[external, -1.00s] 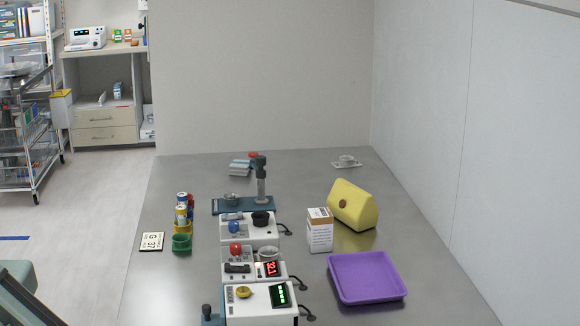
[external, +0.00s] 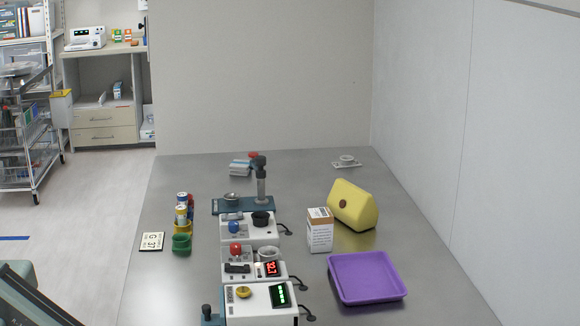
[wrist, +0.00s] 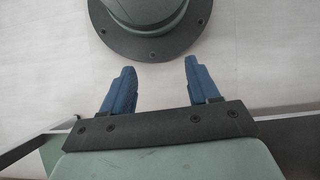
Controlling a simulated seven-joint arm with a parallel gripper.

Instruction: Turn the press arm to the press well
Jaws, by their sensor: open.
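The press appears to be the unit with a flat blue base (external: 228,207) in the external view, at the middle of the steel table. A grey post (external: 262,184) with a dark head (external: 260,161) stands at the base's right end. A small metal cup or well (external: 231,196) sits on the base, left of the post. Which way the press arm points is too small to tell. My gripper (wrist: 159,66) is open and empty in the wrist view, its two blue fingers wide apart over the pale floor. It is outside the external view, away from the press.
White instrument boxes (external: 249,229) with knobs and displays stand in front of the press. Coloured containers (external: 181,243) stand left. A carton (external: 319,231), yellow block (external: 352,206) and purple tray (external: 367,278) stand right. The table's far left is clear.

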